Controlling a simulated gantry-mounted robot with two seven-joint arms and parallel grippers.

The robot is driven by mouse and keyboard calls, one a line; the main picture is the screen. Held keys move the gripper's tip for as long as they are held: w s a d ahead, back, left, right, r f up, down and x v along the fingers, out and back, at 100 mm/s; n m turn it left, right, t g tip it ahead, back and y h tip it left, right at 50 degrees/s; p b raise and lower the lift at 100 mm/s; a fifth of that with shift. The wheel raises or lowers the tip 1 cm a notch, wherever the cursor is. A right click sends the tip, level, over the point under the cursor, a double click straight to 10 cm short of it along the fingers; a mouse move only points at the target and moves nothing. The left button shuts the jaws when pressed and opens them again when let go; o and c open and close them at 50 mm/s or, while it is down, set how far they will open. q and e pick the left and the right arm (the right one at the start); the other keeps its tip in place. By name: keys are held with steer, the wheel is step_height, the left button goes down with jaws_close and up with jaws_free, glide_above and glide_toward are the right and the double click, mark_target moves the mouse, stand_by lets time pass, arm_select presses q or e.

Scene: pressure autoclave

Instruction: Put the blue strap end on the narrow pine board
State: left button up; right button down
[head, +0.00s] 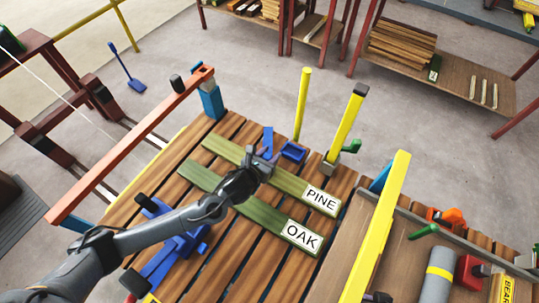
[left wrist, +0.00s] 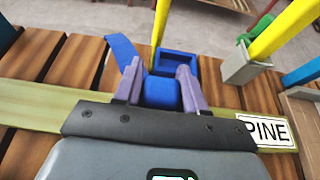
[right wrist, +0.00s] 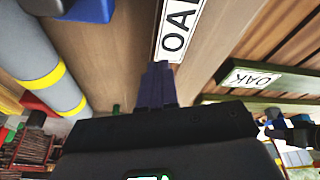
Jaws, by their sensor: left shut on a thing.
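The pine board (head: 296,188) is a long narrow greenish board with a PINE label, lying on the slatted deck; it also shows in the left wrist view (left wrist: 40,107). My left gripper (head: 268,158) is over the pine board, shut on a blue block-shaped strap end (left wrist: 160,93) between its purple-grey fingers (left wrist: 159,70). Whether the block touches the board is hidden by the gripper. A flat blue strip (left wrist: 123,52) rises beside the held piece, and a hollow blue box (left wrist: 180,67) lies just beyond. My right gripper (right wrist: 158,85) is shut and looks empty.
The wider-set OAK board (head: 215,190) lies parallel to the pine board, nearer me. A red rail (head: 130,145) runs along the left. A long yellow bar (head: 377,230) stands at right.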

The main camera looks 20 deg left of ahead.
arm_select(q)
steer(key=shift+f, duration=0.15)
arm_select(e)
steer(key=shift+f, duration=0.1)
arm_select(q)
steer(key=o, duration=1.1)
arm_select(e)
steer(key=shift+d, duration=0.1)
arm_select(q)
steer(key=shift+r, duration=0.25)
steer(key=shift+s+a+r, duration=0.1)
steer(key=shift+s+r, duration=0.1)
steer(key=shift+s, duration=0.2)
arm_select(e)
steer(key=shift+r, duration=0.3)
step_height(320, 180, up, 2)
steer(key=shift+r+p, duration=0.1)
steer(key=shift+p, duration=1.15)
arm_select(q)
steer(key=shift+v, duration=5.55)
